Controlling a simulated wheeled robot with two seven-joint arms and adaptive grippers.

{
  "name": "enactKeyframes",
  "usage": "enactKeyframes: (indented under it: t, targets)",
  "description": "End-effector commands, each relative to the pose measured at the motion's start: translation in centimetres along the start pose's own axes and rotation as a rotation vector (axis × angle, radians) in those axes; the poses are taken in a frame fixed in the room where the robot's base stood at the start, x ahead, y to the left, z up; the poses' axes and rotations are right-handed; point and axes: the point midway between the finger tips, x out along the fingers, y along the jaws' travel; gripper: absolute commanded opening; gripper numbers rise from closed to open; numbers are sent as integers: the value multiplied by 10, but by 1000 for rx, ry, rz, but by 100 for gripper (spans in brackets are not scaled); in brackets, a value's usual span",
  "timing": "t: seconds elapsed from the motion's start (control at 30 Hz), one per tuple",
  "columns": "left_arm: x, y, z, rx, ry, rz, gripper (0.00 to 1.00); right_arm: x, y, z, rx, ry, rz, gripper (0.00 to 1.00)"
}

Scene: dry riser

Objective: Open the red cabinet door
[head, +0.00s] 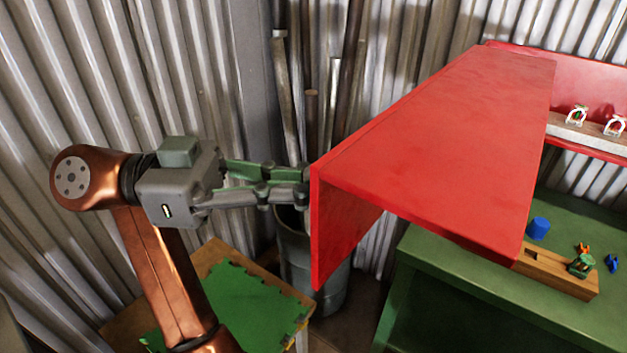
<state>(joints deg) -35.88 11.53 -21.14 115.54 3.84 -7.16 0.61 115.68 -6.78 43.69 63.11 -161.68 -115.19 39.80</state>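The red cabinet (430,150) hangs above the green workbench, with its broad top face turned towards me. A red panel (341,229) drops down at its left end, and I cannot tell whether this is the door or a side wall. No handle shows. My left gripper (304,183) points right, with its fingertips right at the left edge of this panel. Its two fingers lie close together in this view. Whether they touch or grip the panel is unclear. My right gripper is not in view.
A green workbench (440,262) stands below, with a wooden block (556,272), a blue cup (538,228) and small coloured items. A grey bin (325,290) with upright poles stands behind my gripper. A green mat (250,312) lies on a low table. Corrugated walls close the back.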

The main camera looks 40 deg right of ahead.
Motion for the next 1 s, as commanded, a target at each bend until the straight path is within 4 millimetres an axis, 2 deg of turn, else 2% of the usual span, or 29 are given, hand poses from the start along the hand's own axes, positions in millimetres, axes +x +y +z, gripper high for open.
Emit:
enactKeyframes:
  t: [0.3, 0.33, 0.43, 1.0]
  targets:
    - [0, 0, 0, 0, 0, 0, 40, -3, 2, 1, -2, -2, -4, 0]
    - [0, 0, 0, 0, 0, 0, 40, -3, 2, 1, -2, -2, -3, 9]
    - [0, 0, 0, 0, 0, 0, 40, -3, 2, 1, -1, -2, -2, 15]
    - [0, 0, -1, 0, 2, 0, 40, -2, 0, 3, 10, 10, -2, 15]
